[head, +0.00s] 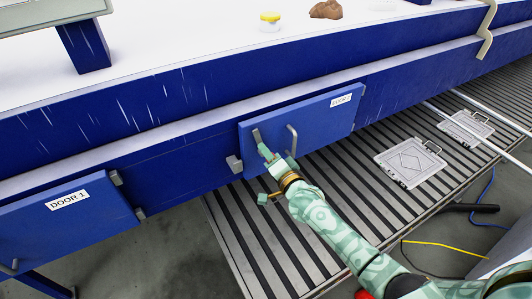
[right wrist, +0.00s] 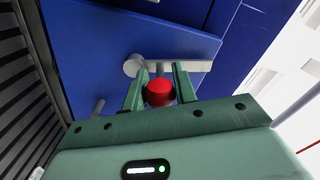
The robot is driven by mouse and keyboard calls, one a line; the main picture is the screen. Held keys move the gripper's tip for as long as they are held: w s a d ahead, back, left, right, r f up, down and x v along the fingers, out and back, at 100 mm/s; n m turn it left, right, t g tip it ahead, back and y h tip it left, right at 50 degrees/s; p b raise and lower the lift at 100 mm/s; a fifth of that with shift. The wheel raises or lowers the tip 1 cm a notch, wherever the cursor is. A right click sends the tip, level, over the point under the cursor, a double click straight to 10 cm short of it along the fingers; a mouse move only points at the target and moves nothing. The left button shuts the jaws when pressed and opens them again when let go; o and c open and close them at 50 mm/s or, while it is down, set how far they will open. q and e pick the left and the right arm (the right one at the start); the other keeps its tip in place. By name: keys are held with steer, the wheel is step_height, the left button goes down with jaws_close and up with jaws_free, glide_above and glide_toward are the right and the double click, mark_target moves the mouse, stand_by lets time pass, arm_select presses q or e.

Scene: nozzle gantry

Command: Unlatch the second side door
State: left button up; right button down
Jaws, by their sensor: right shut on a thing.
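The second side door (head: 305,118) is a blue panel on the gantry's side, with a white label at its upper right. It looks closed. A grey latch lever (head: 256,135) sits near its left end, and a grey bar handle (head: 292,140) is just right of it. My right gripper (head: 265,151) is at the latch, shut on the lever. In the right wrist view, the lever (right wrist: 196,66) and its round hub (right wrist: 132,65) lie at the fingertips. A red round part (right wrist: 159,92) shows between the fingers; I cannot tell what it belongs to. My left gripper is out of view.
Door 1 (head: 65,222) is at the lower left. A slatted platform (head: 235,230) lies below the second door, with two grey plates, one of them nearer (head: 410,163). A yellow-topped item (head: 270,20) and a brown lump (head: 326,9) sit on the white top. Cables lie at right.

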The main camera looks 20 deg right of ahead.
steer(key=shift+d+m, duration=0.15)
steer(key=shift+m, duration=0.35)
steer(key=c, duration=1.1)
jaws_free()
steer(key=shift+d, duration=0.1)
steer(key=s+d, duration=0.1)
steer(key=s, duration=0.4)
steer(key=s+d+p, duration=0.1)
steer(key=s, duration=0.4)
steer(key=s+d, duration=0.1)
steer(key=s, duration=0.5)
steer(key=shift+d+p, duration=0.1)
steer(key=shift+p, duration=0.3)
